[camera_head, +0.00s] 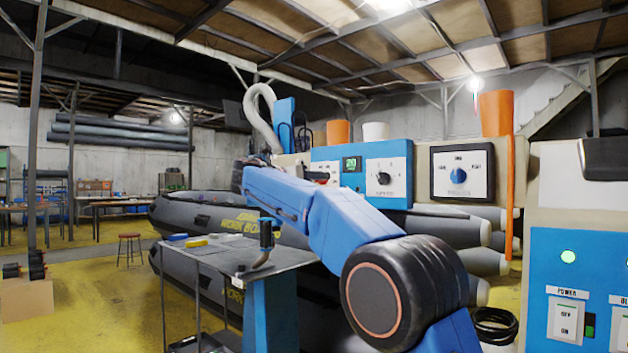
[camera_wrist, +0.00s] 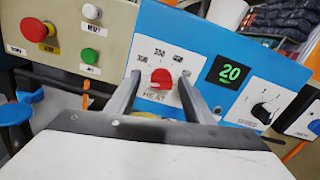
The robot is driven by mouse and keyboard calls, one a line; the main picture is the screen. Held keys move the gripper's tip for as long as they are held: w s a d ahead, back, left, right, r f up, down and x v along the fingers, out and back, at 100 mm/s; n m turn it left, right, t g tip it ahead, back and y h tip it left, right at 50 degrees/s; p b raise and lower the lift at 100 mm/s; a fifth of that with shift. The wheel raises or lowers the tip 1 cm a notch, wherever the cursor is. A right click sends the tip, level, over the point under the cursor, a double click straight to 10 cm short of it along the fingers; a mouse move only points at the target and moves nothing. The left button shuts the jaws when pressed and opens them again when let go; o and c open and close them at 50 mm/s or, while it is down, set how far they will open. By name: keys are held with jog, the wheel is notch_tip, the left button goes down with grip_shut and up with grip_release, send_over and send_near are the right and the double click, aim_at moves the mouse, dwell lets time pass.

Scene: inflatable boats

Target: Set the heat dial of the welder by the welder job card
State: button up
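The heat dial (camera_wrist: 161,79) is a red round knob on a white plate lettered HEAT, in the middle of the wrist view. Marks ring it, too small to read. The welder's blue panel (camera_wrist: 213,96) also holds a green display (camera_wrist: 230,72) reading 20 and a black speed dial (camera_wrist: 263,110). My gripper (camera_wrist: 160,80) is open, with one finger on each side of the heat dial and gaps showing. Whether the fingertips reach the knob's depth is unclear. In the head view my arm covers the heat dial; the display (camera_head: 352,164) shows. I cannot make out a job card.
A blue knob (camera_head: 458,175) sits on a framed plate at the right. A dark table (camera_head: 240,257) stands below my arm. Grey inflatable boats (camera_head: 195,217) lie behind it.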

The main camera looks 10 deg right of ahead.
jog(key=c, duration=0.8)
